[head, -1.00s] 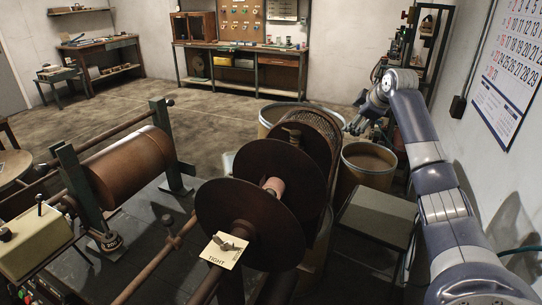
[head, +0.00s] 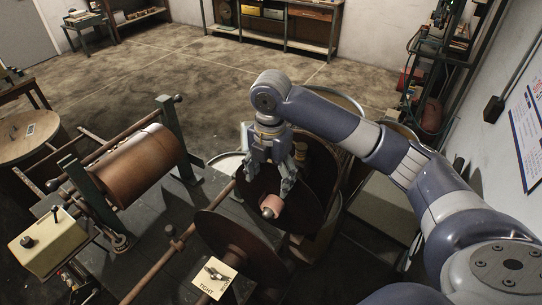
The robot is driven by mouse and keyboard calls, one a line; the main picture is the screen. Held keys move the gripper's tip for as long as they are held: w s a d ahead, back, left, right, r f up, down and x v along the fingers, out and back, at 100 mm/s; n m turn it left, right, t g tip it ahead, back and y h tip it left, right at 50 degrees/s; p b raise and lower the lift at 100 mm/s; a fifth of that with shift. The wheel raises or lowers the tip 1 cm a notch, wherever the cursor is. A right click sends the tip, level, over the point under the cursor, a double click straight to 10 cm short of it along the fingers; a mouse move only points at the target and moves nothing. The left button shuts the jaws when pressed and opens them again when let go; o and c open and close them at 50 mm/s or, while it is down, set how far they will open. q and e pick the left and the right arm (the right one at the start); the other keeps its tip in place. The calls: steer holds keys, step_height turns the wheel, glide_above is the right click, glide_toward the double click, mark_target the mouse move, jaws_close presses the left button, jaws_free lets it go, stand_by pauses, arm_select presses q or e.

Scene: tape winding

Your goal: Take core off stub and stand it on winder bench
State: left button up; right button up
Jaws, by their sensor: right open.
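The core (head: 271,203), a small pinkish cylinder, sits on a stub (head: 267,213) in front of a dark brown disc (head: 310,214). My right gripper (head: 270,186) reaches down from above with its fingers spread. Its fingertips are close to the core's upper side; I cannot tell whether they touch it. The winder bench (head: 150,222), a dark flat top, lies to the left under the brown drum (head: 135,168) and its green posts. My left gripper is not in view.
A second brown disc (head: 225,242) stands in front of the core, with a card marked TIGHT (head: 213,276) nearby. A rod runs across the bench. A control box (head: 48,240) stands at the left. Bins and a wall are at the right.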

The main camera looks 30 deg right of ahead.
mark_target(270, 203)
steer(key=shift+s+f, duration=0.1)
steer(key=shift+f, duration=0.2)
steer(key=shift+s+a+f, duration=0.15)
steer(key=shift+a+f, duration=0.05)
steer(key=shift+f, duration=0.1)
steer(key=f, duration=0.1)
steer(key=f+p, duration=0.1)
steer(key=f, duration=0.1)
steer(key=shift+s+d+f+p, duration=0.1)
steer(key=shift+s+f+p, duration=0.25)
steer(key=shift+f, duration=0.05)
steer(key=f, duration=0.1)
steer(key=f+p, duration=0.1)
steer(key=f, duration=0.3)
steer(key=shift+w, duration=0.25)
steer(key=shift+f, duration=0.4)
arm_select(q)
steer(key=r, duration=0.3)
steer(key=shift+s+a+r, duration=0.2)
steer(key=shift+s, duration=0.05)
arm_select(e)
steer(key=shift+f, duration=0.1)
